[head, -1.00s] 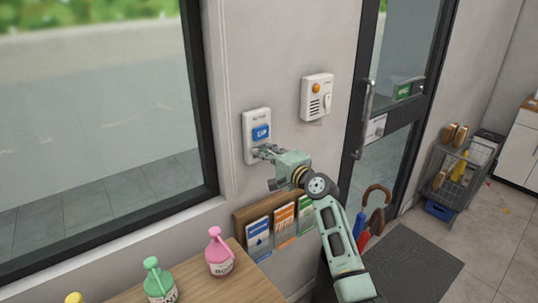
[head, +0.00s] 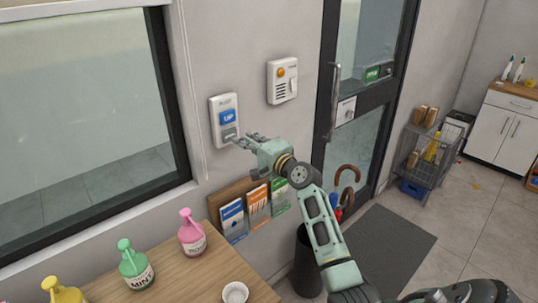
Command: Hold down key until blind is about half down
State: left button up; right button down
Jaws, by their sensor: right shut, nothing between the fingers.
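A white wall panel (head: 214,130) holds a blue key marked UP (head: 227,117), with a grey key part (head: 229,132) below it. My right gripper (head: 236,141) is shut and empty, its fingertips at the panel's lower part, just below the blue key. I cannot tell whether they touch the grey key, since they cover part of it. A pale band (head: 80,8) crosses the top of the window (head: 80,100). My left gripper is out of view.
A white intercom box (head: 282,80) with an orange button is close to the right of the panel. Leaflet holders (head: 257,208) stand below my right gripper. Pink (head: 192,235), green (head: 136,265) and yellow (head: 63,291) bottles stand on the wooden counter (head: 195,278).

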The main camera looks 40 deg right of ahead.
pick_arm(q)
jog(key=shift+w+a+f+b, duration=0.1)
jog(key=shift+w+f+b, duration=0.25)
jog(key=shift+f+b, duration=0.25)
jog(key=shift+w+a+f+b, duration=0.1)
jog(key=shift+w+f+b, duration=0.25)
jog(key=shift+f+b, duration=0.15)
pick_arm(e)
jog(key=s, duration=0.7)
jog(key=shift+d+f, duration=0.2)
jog(key=shift+f, duration=0.15)
jog(key=shift+s, duration=0.1)
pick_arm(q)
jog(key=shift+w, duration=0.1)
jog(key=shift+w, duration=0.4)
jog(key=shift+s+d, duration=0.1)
pick_arm(e)
jog(key=shift+f, duration=0.1)
